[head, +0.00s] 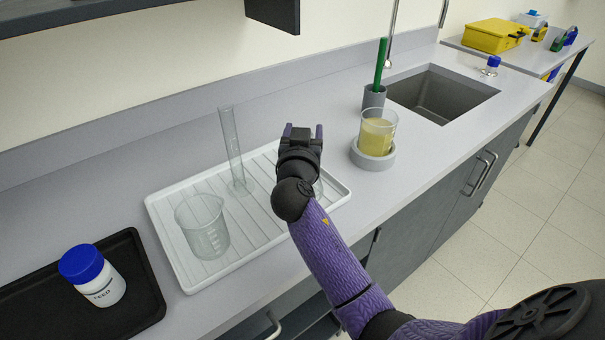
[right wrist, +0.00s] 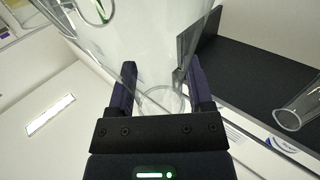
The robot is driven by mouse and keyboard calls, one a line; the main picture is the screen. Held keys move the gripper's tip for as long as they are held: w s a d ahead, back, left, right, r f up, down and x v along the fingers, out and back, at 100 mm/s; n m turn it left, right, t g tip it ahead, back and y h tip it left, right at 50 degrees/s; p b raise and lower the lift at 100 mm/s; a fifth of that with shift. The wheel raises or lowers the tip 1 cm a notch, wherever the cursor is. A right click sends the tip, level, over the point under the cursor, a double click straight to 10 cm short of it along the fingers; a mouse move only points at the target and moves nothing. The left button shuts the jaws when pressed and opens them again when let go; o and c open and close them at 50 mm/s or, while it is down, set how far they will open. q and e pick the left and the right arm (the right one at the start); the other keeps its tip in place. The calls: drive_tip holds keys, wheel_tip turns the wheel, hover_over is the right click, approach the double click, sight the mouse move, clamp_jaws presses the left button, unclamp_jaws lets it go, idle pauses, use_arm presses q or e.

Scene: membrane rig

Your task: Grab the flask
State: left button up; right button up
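The flask is mostly hidden in the head view; a small edge of clear glass (head: 318,188) shows just right of my right wrist, over the white tray (head: 178,262). My right gripper (head: 303,131) reaches over the tray's right part, its two fingers apart. In the right wrist view clear glass (right wrist: 150,40) fills the space beyond and between the fingers (right wrist: 162,85); I cannot tell if they touch it. My left gripper is not in view.
A glass beaker (head: 203,232) and tall cylinder (head: 232,150) stand on the tray. A black tray (head: 140,290) holds a blue-capped bottle (head: 97,280). To the right are a beaker of yellow liquid (head: 376,135), a grey holder (head: 373,98) and the sink (head: 440,95).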

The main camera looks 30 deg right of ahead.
clamp_jaws()
